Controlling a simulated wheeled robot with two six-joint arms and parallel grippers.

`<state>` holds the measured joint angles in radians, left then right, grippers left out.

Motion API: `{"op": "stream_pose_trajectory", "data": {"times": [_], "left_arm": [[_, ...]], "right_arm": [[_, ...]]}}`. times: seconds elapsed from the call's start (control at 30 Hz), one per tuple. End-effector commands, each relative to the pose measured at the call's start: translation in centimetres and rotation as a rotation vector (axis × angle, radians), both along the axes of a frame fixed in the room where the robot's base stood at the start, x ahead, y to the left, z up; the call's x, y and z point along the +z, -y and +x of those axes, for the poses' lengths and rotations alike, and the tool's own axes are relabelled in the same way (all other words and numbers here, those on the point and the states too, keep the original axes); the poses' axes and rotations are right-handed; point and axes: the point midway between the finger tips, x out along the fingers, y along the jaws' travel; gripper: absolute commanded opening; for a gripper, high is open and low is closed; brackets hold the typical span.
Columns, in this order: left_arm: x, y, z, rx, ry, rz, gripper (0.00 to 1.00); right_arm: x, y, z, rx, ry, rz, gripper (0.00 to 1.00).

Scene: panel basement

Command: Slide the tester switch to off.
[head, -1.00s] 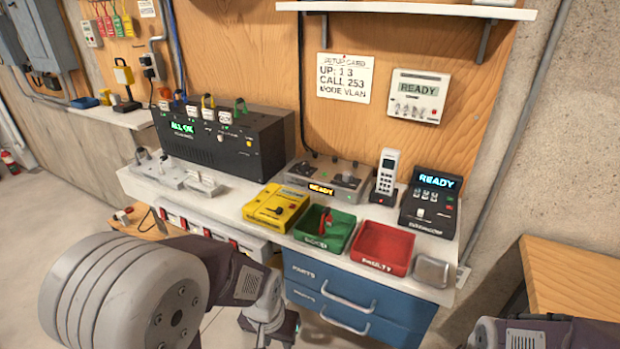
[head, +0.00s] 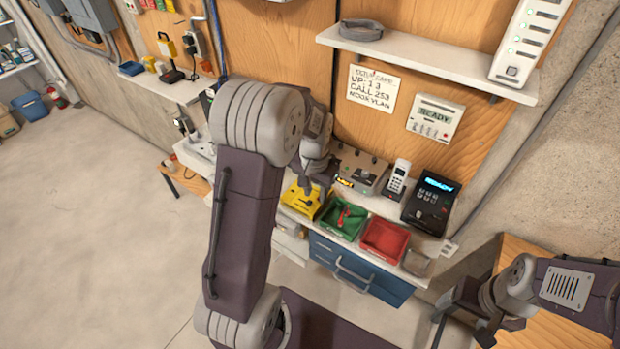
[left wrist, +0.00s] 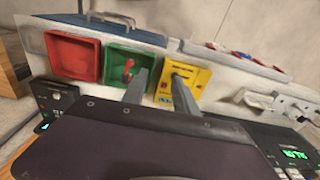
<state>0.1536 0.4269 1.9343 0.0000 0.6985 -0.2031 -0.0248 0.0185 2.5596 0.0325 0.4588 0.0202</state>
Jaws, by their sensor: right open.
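The yellow tester (head: 301,201) sits on the white bench, left of the green tray, partly covered by my left arm. In the left wrist view the tester (left wrist: 199,78) shows dark lettering and a dark switch, partly behind one finger; its setting cannot be read. My left gripper (head: 308,184) is over the tester in the head view. Its two fingers (left wrist: 160,90) are apart in the left wrist view with nothing seen between them, one over the green tray's edge, one over the tester. My right gripper (head: 462,322) is open and empty at lower right, away from the bench.
The green tray (head: 327,226) holds a red item; the red tray (head: 372,252) is empty. A wooden table (head: 548,326) is at right.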

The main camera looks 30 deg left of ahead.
Motion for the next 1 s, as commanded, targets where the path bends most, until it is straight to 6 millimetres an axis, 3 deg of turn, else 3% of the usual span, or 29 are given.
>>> {"op": "stream_pose_trajectory", "data": {"times": [0.1,0.3,0.53,0.8,1.0], "left_arm": [[-1.0,-2.4,2.6,-0.011,-0.044,-0.004,0.35],[-2.0,-4.5,4.4,-0.029,-0.083,-0.012,0.35],[-3.1,-4.5,4.4,-0.03,-0.087,-0.013,0.35],[-8.5,-4.5,4.3,-0.029,-0.087,-0.012,0.35],[-10.7,-4.5,4.4,-0.029,-0.083,-0.012,0.35]], "right_arm": [[0.0,0.0,0.0,0.0,-0.002,0.0,0.73],[0.0,0.0,0.0,0.0,-0.001,0.0,0.73],[0.5,0.0,0.0,0.0,-0.001,0.0,0.73],[2.3,0.0,0.0,0.0,-0.001,0.0,0.73],[2.8,0.0,0.0,0.0,-0.001,0.0,0.73]]}}
